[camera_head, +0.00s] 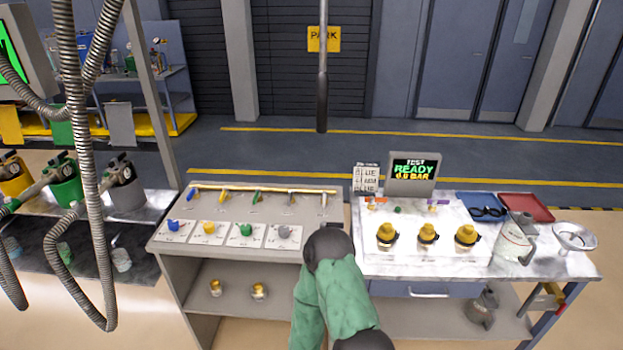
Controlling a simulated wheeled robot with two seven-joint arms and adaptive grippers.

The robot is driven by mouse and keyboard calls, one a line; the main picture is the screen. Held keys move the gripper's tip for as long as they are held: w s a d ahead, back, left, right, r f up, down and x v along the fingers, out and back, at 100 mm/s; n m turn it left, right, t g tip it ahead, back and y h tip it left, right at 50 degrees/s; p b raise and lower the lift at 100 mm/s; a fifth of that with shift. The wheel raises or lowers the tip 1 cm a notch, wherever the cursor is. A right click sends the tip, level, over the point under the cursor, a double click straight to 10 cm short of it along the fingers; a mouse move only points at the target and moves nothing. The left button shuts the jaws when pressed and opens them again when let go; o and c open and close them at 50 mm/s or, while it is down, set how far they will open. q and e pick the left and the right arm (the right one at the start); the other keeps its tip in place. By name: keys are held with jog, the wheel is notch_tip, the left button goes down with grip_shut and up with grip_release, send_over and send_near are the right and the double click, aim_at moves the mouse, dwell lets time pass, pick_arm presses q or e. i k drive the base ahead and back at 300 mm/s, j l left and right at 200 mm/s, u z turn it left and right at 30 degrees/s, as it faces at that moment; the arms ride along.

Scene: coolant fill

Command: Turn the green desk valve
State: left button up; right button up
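The green desk valve (246,230) is a small green knob on a white card on the grey desk (170,246). It stands between a yellow knob (209,227) on its left and a grey knob (284,232) on its right. A blue knob (173,225) is at the far left of the row. One of my arms, with a green sleeve and dark joints, rises from the bottom centre to the right of the knobs, apart from the green one. Neither gripper's fingers show. The way the green valve is set is too small to tell.
Behind the knobs runs a rail (262,188) with several coloured levers. The right bench holds a screen (412,171) reading READY, several yellow-topped fittings (428,234), a jug (513,240) and a funnel (573,237). Grey hoses (78,130) hang at the left.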

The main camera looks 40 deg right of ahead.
aim_at(258, 192)
jog(key=z, duration=0.8)
jog(key=i+j+u, duration=0.15)
jog(key=i, duration=0.2)
